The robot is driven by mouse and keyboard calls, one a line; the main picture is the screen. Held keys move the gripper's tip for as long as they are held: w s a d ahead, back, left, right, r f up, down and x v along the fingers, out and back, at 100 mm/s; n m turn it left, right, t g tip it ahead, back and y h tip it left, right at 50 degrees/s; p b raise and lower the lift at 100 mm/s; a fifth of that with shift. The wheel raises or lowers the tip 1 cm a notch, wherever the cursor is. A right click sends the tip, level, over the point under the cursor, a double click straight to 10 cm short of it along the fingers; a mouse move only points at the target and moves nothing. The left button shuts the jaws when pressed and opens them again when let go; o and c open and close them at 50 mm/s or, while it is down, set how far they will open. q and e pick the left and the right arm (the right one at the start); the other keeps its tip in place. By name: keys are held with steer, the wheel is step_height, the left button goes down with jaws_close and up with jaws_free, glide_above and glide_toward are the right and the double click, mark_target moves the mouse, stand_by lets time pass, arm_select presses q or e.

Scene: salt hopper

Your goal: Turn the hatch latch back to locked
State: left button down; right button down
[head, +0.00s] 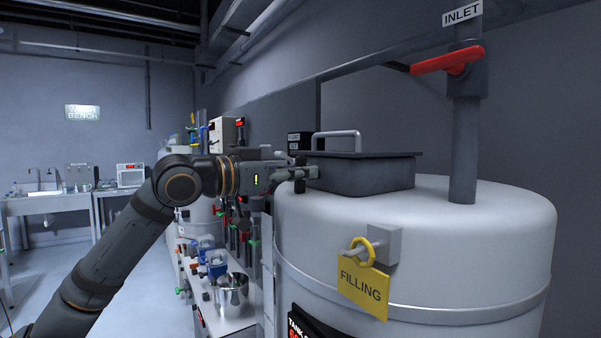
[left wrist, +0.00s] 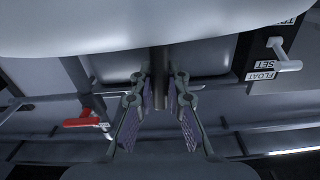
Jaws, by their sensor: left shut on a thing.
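The hatch (head: 365,173) is a dark grey box with a flat lid and a pale bar handle (head: 336,134), on top of the white tank (head: 480,225). My left gripper (head: 308,173) is at the hatch's left side, level with its body. In the left wrist view my left gripper (left wrist: 159,100) has its two padded fingers on either side of a dark grey bar, which I take as the hatch latch (left wrist: 159,92), and it is shut on it. In the head view the fingers largely hide the latch, so its exact turn cannot be told. My right gripper is not in view.
A red inlet valve handle (head: 447,60) is on a pipe above the tank. A yellow FILLING tag (head: 362,291) hangs from the tank's front. A small black box (head: 299,142) stands behind the gripper. A shelf with blue items and a metal pot (head: 232,294) is below left.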

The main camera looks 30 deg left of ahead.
arm_select(q)
steer(key=m, duration=0.4)
steer(key=shift+d, duration=0.1)
steer(key=m, duration=0.4)
steer(key=shift+s+d+f+m, duration=0.1)
steer(key=shift+d+m, duration=0.05)
steer(key=shift+m, duration=0.15)
steer(key=m, duration=0.4)
steer(key=shift+f+b, duration=0.15)
steer(key=shift+b, duration=0.15)
steer(key=shift+f+m, duration=0.1)
steer(key=shift+m, duration=1.7)
steer(key=shift+d+m, duration=0.1)
steer(key=shift+m, duration=0.2)
steer(key=c, duration=1.3)
jaws_free()
